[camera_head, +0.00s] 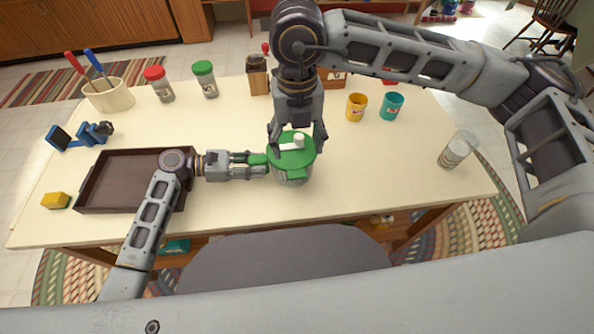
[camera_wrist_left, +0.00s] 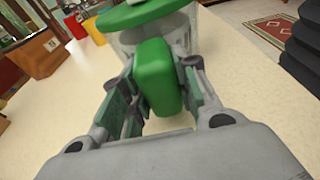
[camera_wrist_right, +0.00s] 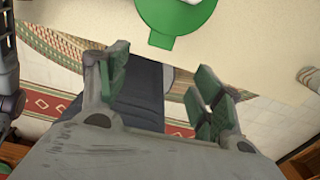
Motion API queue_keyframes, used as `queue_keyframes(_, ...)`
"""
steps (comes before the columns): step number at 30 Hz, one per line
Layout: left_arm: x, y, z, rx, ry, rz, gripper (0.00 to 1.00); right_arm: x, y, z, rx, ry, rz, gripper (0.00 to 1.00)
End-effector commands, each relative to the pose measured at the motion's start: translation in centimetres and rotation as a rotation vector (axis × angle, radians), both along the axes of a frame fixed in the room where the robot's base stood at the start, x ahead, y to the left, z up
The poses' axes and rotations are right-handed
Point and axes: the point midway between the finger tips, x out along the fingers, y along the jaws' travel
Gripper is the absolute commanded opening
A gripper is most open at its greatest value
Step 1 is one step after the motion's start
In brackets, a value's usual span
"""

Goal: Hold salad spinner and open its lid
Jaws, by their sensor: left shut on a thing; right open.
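The salad spinner (camera_head: 293,177) stands upright on the table, a clear bowl under a green lid (camera_head: 303,161) with a white crank and knob on top. My left gripper (camera_head: 262,164) is shut on the spinner's green side handle (camera_wrist_left: 158,78), which fills the space between its fingers in the left wrist view. My right gripper (camera_head: 298,142) is open above the lid, pointing down, its fingers spread to either side of the lid in the head view. In the right wrist view, part of the green lid (camera_wrist_right: 178,18) shows beyond the open, empty fingers (camera_wrist_right: 160,75).
A dark brown tray (camera_head: 120,206) lies left of the spinner, behind my left forearm. Yellow (camera_head: 356,106) and teal (camera_head: 392,106) cups and a clear glass (camera_head: 456,150) stand to the right. Shakers (camera_head: 158,84) and a utensil crock (camera_head: 110,97) stand at the back left.

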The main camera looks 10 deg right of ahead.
Motion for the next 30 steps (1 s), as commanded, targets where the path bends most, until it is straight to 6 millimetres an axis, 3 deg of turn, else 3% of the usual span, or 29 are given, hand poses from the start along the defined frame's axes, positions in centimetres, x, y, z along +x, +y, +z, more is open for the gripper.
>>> queue_keyframes(11, 0.0, 0.0, 0.0, 0.000, 0.000, -0.001, 0.07, 0.0, 0.0, -1.1, 0.000, 0.002, 0.001, 0.66)
queue_keyframes(30, 0.0, 0.0, 0.0, 0.000, 0.000, -0.001, 0.07, 0.0, 0.0, -8.9, -0.001, 0.002, 0.002, 0.66)
